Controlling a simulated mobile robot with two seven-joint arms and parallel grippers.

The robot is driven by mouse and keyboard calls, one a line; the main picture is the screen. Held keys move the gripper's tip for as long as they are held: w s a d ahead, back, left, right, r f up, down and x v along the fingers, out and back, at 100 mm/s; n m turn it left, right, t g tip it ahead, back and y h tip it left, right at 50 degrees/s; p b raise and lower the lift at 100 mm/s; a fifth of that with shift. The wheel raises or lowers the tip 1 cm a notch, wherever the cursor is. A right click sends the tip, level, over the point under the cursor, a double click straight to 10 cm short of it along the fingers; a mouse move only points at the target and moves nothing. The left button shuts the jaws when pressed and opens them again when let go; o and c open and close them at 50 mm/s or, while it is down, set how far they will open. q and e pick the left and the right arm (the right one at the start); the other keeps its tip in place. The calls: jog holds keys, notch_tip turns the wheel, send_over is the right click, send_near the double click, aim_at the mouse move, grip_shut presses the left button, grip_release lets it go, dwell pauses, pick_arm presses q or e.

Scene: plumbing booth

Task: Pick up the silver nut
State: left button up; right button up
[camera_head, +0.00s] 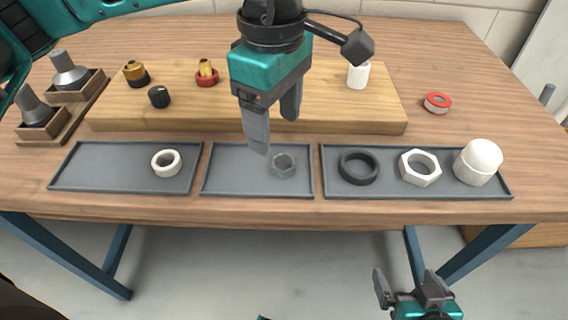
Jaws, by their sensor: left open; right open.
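A silver-grey hex nut (284,166) lies flat in the right part of the middle grey tray (235,187). My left gripper (275,130) points down above this tray, with its two fingers apart and nothing between them. One fingertip shows just left of the nut and the other above it in the picture; I cannot tell the exact height. My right gripper (403,285) is low in front of the table, open and empty. A larger white hex nut (420,167) lies in the right tray (345,191).
The right tray also holds a black ring (358,168) and a white cap (478,162). The left tray (100,170) holds a white ring (166,163). Behind, a wooden board (330,112) bears several fittings. A red-rimmed ring (437,102) lies at right. Cone-shaped parts (70,72) stand at far left.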

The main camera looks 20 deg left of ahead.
aim_at(279, 167)
pick_arm(q)
jog(key=f, duration=0.6)
jog(key=shift+d+f+b, duration=0.25)
jog(key=shift+b, duration=0.15)
jog(key=shift+c, duration=0.2)
jog(key=c, duration=1.1)
jog(key=shift+r, duration=0.15)
